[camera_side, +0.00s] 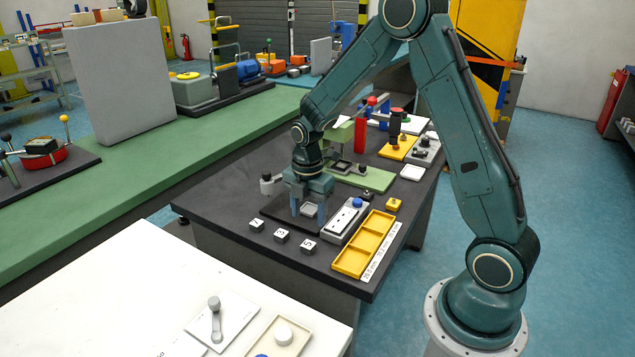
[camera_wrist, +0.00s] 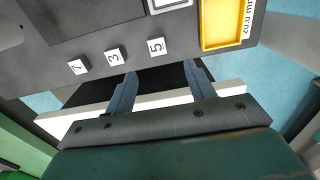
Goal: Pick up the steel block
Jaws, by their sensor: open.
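No block in view is clearly marked as steel. Three small dark grey cubes with white number faces stand in a row on the dark table: the 7 cube (camera_side: 257,226), the 3 cube (camera_side: 281,236) and the 5 cube (camera_side: 308,247). In the wrist view the 7 cube (camera_wrist: 78,66), the 3 cube (camera_wrist: 114,55) and the 5 cube (camera_wrist: 156,46) lie beyond the fingertips. My gripper (camera_side: 308,214) points down behind the row, near a square grey frame (camera_side: 309,209) on a dark plate. Its fingers (camera_wrist: 160,70) are apart with nothing seen between them.
A yellow compartment tray (camera_side: 363,245) and a grey fixture with a blue knob (camera_side: 343,222) stand at the right. A green fixture (camera_side: 372,180) and a red post (camera_side: 360,134) stand behind my gripper. The table's front left is mostly bare.

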